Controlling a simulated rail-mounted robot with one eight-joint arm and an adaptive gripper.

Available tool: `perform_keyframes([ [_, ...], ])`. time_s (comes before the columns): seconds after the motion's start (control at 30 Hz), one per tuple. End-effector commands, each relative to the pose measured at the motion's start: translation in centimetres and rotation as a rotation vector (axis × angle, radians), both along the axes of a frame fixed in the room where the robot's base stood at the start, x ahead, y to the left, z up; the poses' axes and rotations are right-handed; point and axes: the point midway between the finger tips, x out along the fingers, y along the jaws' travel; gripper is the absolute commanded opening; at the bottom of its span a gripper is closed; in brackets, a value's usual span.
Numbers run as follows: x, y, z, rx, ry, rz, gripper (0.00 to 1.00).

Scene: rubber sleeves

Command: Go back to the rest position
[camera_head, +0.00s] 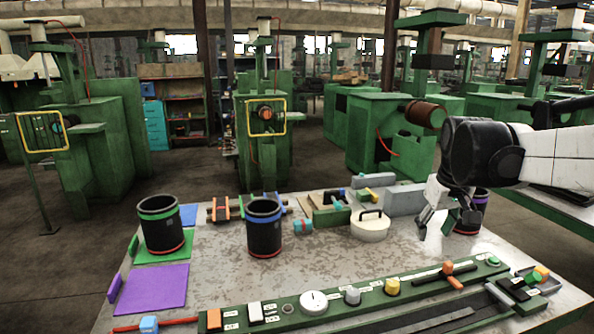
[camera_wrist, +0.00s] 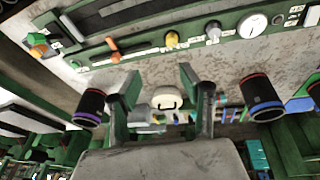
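My gripper (camera_head: 443,217) hangs over the right part of the table, with its fingers apart and nothing between them; the wrist view also shows the spread fingers (camera_wrist: 160,88). A black sleeve with a purple top band (camera_head: 474,212) stands upright just behind and right of the gripper, partly hidden by it; it shows at left in the wrist view (camera_wrist: 90,106). A blue-banded black sleeve (camera_head: 264,232) stands upright at the table's middle left, and at right in the wrist view (camera_wrist: 263,98). A green-banded black sleeve (camera_head: 162,228) stands on a green mat (camera_head: 146,258) at left.
A round white lidded pot (camera_head: 370,229) stands left of my gripper. A green control panel (camera_head: 300,306) with knobs and a gauge runs along the front edge. A bare purple mat (camera_head: 152,289) lies front left. Grey and green blocks stand at the back. The middle tabletop is clear.

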Motion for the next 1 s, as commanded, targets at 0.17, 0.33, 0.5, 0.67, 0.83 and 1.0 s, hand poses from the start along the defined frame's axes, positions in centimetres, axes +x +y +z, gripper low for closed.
perform_keyframes([
  [0.17,-4.6,2.8,0.2,0.008,-0.059,-0.017,0.40],
  [0.33,-8.9,5.1,-0.2,0.022,-0.117,-0.037,0.40],
  [0.5,-13.1,7.0,-1.4,0.039,-0.173,-0.054,0.40],
  [0.67,-16.8,8.6,-3.0,0.060,-0.227,-0.069,0.40],
  [0.83,-20.3,9.9,-5.1,0.084,-0.279,-0.085,0.40],
  [1.0,-22.3,10.6,-6.8,0.104,-0.314,-0.094,0.40],
])
